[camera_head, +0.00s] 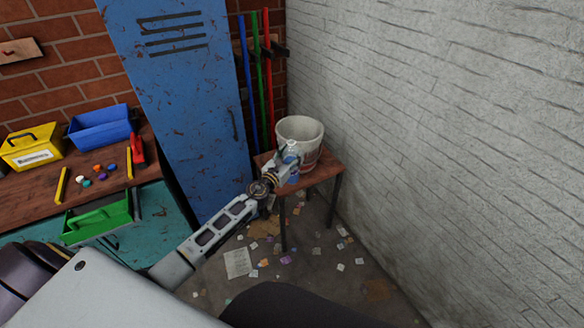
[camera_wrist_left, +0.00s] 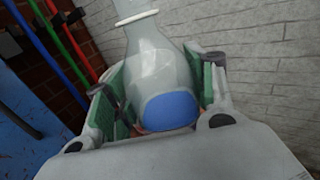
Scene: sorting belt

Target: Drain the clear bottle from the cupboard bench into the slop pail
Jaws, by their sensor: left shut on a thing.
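The slop pail (camera_head: 312,157), a pale worn bucket, stands upright on a small wooden stool against the wall in the head view. My left gripper (camera_head: 288,158) is at the pail's near left side, with its arm reaching in from the lower left. It is shut on the clear bottle (camera_head: 292,147), which shows small and partly covered in front of the pail. In the left wrist view the bottle (camera_wrist_left: 152,58) sits between the two green-padded fingers, its ringed neck toward the top and a blue patch low on its body. I cannot tell its contents. My right gripper is out of view.
The stool (camera_head: 325,169) has little bare top around the pail. A blue locker (camera_head: 190,100) and coloured poles (camera_head: 256,85) stand behind. The workbench (camera_head: 30,204) at left holds bins and small pieces. Paper scraps litter the floor (camera_head: 310,270). A grey wall (camera_head: 440,130) closes the right.

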